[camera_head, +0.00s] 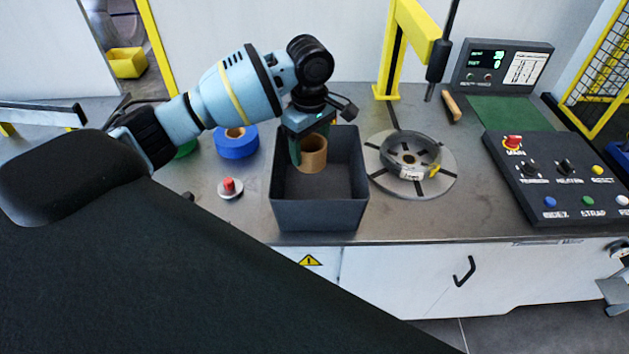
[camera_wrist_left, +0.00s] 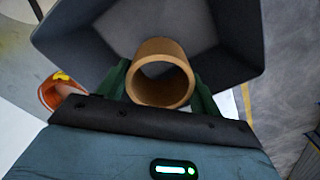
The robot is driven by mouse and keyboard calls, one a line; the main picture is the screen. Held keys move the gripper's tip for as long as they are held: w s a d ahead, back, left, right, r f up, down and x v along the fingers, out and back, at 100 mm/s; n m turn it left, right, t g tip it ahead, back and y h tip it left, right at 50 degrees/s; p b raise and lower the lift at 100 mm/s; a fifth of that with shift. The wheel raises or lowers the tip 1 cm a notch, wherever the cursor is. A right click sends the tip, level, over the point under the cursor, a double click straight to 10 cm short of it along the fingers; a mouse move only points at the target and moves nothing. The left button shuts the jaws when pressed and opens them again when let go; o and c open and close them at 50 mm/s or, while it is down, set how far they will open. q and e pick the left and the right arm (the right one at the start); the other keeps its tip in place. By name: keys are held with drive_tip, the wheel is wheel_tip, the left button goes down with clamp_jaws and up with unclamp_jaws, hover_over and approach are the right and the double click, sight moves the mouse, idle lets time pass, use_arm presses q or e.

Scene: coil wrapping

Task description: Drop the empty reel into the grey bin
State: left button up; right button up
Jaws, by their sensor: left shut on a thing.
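The empty reel is a brown cardboard-like ring (camera_head: 312,153). It also shows in the left wrist view (camera_wrist_left: 163,72), its hollow core facing the camera. My left gripper (camera_head: 308,148) is shut on the reel, with a green finger on each side of it in the wrist view. The grey bin (camera_head: 320,215) is an open dark box on the bench. The reel is over the bin's opening in both views; its exact height against the rim is hard to tell. The bin's floor that shows looks bare. My right gripper is not in view.
A blue roll (camera_head: 237,143) and a red-topped button (camera_head: 230,187) are left of the bin. A turntable with a dark coil (camera_head: 410,160) stands close on its right. A yellow post (camera_head: 410,35) and a control panel (camera_head: 560,175) are further right.

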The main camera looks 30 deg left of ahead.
use_arm(q)
drive_tip(key=o, duration=1.2)
drive_tip(key=shift+c, duration=0.2)
wheel_tip(320, 180, up, 8)
drive_tip(key=shift+s+f, duration=0.1)
drive_tip(key=shift+f, duration=0.05)
